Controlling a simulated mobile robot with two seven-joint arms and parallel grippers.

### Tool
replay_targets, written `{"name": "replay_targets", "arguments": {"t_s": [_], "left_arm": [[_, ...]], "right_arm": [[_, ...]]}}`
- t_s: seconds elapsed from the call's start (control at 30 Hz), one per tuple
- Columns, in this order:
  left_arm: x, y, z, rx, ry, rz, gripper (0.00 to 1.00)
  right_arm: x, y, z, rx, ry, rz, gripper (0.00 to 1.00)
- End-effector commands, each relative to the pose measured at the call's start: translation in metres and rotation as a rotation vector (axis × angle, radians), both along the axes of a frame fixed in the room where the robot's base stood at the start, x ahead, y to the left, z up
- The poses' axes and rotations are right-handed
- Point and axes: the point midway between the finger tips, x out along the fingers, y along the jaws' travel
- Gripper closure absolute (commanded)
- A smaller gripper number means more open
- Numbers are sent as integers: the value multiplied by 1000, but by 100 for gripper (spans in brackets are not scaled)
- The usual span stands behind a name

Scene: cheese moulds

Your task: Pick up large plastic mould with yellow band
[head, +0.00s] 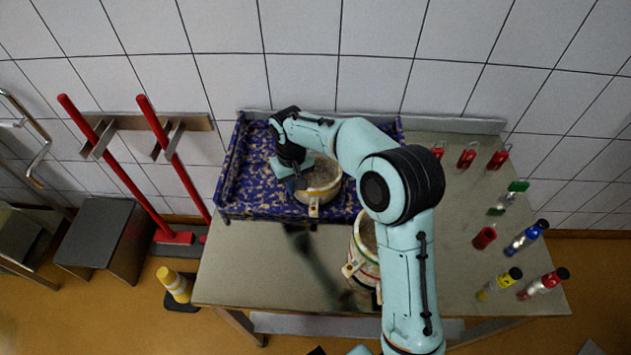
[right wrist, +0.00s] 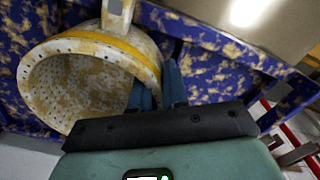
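The large plastic mould with a yellow band (head: 322,192) is a whitish, stained round tub with a handle tab at its front. It is at the blue and gold patterned tray (head: 235,190), at its right part. In the right wrist view the mould (right wrist: 45,75) shows its perforated inside and yellow band. My right gripper (head: 297,180) is at the mould's rim. In the wrist view its blue fingers (right wrist: 160,88) are close together, one each side of the wall, shut on it. Whether the mould's base touches the tray is hidden. My left gripper is not in view.
Another mould or stack (head: 362,270) stands on the table (head: 245,270), partly behind my right arm. Several coloured bottles and clips lie on the right side, including a blue bottle (head: 525,237). Red-handled tools (head: 120,170) hang at left. The table's front left is clear.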

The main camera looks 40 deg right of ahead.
Motion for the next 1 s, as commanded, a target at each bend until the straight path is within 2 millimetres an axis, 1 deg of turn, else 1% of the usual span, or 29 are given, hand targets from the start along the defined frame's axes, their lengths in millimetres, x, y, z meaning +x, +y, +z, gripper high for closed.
{"name": "replay_targets", "arguments": {"t_s": [0.37, 0.47, 0.57, 0.67, 0.77, 0.87, 1.0], "left_arm": [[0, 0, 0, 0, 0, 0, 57], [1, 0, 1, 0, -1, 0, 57], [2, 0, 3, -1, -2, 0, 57], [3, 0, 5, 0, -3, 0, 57], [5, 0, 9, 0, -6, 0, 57], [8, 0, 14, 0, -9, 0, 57], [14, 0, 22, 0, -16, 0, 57]], "right_arm": [[1, 0, 3, 0, -2, 0, 100], [1, 0, 8, 0, -4, 0, 100], [1, 0, 18, 0, -5, 1, 100], [1, 0, 34, 0, -6, 1, 100], [2, 0, 55, 0, -8, 0, 100], [2, 0, 78, 0, -8, 0, 100], [2, 0, 116, 0, -8, 1, 100]]}}
